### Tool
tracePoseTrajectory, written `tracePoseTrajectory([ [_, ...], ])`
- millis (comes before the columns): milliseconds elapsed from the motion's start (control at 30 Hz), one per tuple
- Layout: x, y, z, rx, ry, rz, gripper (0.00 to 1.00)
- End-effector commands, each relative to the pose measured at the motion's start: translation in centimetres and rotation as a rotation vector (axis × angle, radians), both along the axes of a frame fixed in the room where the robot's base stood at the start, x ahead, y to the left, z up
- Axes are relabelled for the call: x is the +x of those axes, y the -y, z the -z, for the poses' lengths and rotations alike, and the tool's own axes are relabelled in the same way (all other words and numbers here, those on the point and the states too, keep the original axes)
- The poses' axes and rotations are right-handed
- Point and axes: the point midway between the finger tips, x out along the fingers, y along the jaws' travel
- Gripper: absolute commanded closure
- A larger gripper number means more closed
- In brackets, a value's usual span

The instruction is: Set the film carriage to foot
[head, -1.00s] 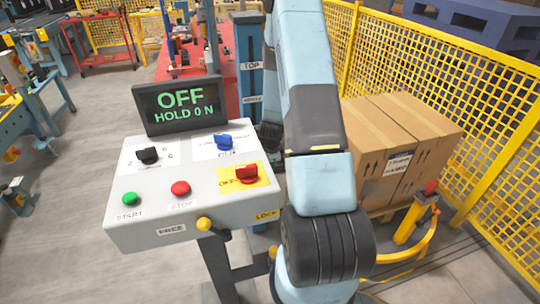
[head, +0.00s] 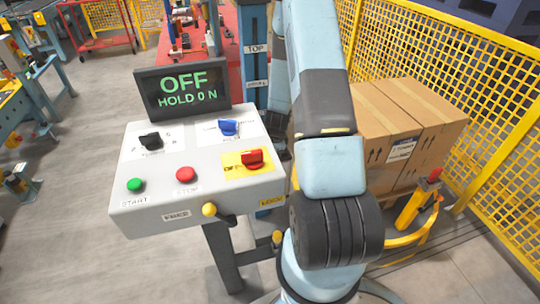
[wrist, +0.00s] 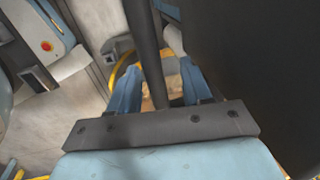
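A blue mast (head: 255,50) with a TOP label and a lower, hard-to-read label stands behind the control console. The film carriage is not clearly visible; dark parts beside the mast are partly behind my arm. The console display (head: 182,95) reads OFF and HOLD 0 N.
The grey console (head: 150,205) has knobs, a green button, a red button and a yellow-tipped lever (head: 209,209). Cartons (head: 410,130) stand on a pallet at right, beside yellow mesh fencing (head: 455,75) and a yellow rail (head: 410,238).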

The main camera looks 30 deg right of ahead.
Motion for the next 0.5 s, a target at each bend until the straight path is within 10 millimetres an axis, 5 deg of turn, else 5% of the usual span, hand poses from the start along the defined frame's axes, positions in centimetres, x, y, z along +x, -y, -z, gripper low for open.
tracePoseTrajectory([
  [267,-0.1,-0.2,-0.2,0.003,-0.002,-0.003,0.52],
  [500,-0.4,-0.4,-2.4,0.003,-0.002,-0.004,0.52],
])
